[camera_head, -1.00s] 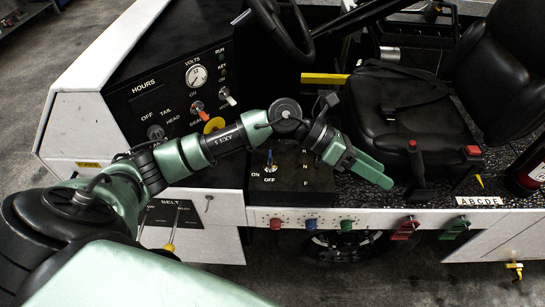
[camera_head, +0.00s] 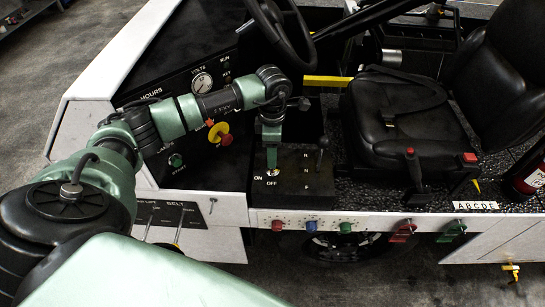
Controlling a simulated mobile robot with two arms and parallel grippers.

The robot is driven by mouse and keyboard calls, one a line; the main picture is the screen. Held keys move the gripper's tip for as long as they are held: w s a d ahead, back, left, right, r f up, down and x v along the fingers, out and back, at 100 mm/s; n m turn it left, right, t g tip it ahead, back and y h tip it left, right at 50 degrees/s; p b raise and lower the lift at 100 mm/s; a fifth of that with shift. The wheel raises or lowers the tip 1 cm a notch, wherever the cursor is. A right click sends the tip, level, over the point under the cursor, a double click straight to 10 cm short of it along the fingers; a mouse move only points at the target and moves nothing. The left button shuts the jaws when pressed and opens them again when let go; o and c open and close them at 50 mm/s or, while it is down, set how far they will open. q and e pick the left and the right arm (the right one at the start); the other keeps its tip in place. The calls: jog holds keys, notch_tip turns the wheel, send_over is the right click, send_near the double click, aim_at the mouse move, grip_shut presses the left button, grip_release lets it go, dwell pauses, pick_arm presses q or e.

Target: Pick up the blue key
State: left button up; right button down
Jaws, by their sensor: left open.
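My left gripper (camera_head: 271,157) points straight down over the ON/OFF switch on the black control box (camera_head: 310,180). It is open, and its fingertips are right at the switch, where the blue key stands in the earlier view. The gripper now hides the blue key, so I cannot tell whether the fingers touch it. A pale metal bit of the switch base (camera_head: 272,172) shows just under the fingertips. My right gripper is not in view.
A black gear lever (camera_head: 321,150) stands close to the right of the gripper. A red and yellow stop button (camera_head: 220,133) is to the left on the dashboard. The steering wheel (camera_head: 283,35) and the black seat (camera_head: 405,120) are behind and to the right.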

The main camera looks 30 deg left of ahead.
pick_arm(q)
jog(key=shift+f, duration=0.95)
grip_shut()
jog(key=shift+r, duration=0.1)
